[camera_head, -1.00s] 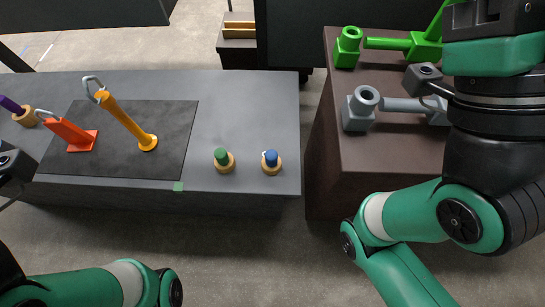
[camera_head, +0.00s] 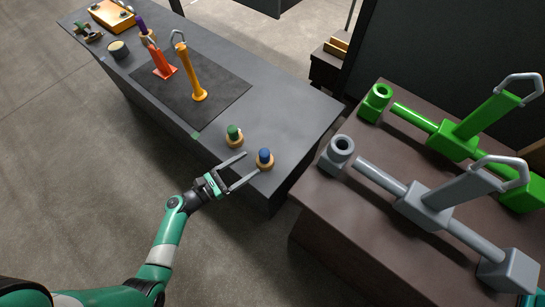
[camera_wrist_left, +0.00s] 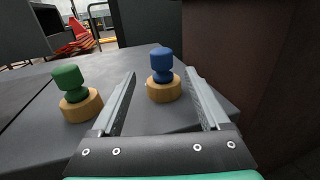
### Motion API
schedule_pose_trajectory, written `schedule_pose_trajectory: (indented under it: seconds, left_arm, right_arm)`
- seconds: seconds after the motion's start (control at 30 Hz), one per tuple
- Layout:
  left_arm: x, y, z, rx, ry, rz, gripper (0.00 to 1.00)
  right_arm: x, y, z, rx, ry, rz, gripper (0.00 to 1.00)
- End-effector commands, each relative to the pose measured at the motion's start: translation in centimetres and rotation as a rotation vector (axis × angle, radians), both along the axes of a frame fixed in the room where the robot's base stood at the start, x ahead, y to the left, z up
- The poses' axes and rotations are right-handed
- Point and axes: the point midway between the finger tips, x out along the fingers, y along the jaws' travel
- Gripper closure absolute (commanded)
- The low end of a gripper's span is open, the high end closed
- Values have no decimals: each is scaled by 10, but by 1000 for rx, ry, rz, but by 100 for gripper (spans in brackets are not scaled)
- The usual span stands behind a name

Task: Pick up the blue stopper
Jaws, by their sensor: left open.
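The blue stopper (camera_head: 265,154) stands upright in a round wooden base near the right end of the grey table (camera_head: 290,115). It also shows in the left wrist view (camera_wrist_left: 161,62), ahead of the fingers and between their lines. My left gripper (camera_head: 252,168) is open and empty at the table's front edge, its fingers pointing toward the blue stopper; in the left wrist view its two fingers (camera_wrist_left: 160,78) are spread wide. A green stopper (camera_head: 233,131) stands in a similar base to the left of the blue one. My right gripper is not in view.
An orange post (camera_head: 188,72) and a red holder (camera_head: 162,66) stand on a dark mat (camera_head: 228,92). A brown table (camera_head: 318,205) at the right carries grey (camera_head: 425,206) and green (camera_head: 455,138) fixtures. A gap separates the tables.

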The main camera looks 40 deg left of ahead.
Motion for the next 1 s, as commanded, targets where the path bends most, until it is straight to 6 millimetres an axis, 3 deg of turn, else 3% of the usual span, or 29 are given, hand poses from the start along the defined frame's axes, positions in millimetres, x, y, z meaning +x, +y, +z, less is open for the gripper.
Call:
schedule_pose_trajectory:
  seconds: [0.2,0.47,0.7,1.0]
  left_arm:
    - [41,-9,-3,5,-3,-5,21]
    - [54,-11,-1,6,-3,-4,21]
    - [92,-18,-4,7,-3,-5,21]
    - [100,-19,-1,6,-1,-2,21]
  right_arm:
    - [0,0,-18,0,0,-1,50]
    - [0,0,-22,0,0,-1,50]
    - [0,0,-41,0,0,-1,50]
    - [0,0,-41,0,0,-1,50]
